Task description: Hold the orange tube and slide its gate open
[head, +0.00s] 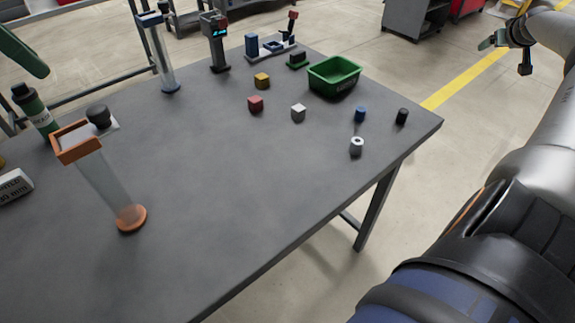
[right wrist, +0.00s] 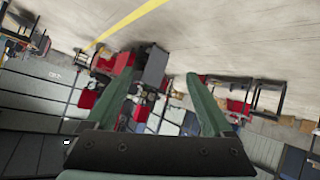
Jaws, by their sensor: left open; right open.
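The orange tube (head: 112,190) stands upright on the table at the left front, clear-walled with an orange top collar and orange foot. Its gate (head: 106,125) is a pale plate with a black knob at the collar; I cannot tell how far it is slid. A green finger of my left gripper (head: 24,52) shows at the upper left edge, apart from the tube; the rest is out of frame. My right gripper (head: 505,52) is far off at the top right, beyond the table. In the right wrist view its green fingers (right wrist: 205,108) are spread and empty.
A blue-topped tube (head: 162,60), a dark device (head: 217,45) and a green bin (head: 334,76) stand toward the back. Several small cubes and cylinders lie near the bin. The front middle of the table (head: 230,200) is clear.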

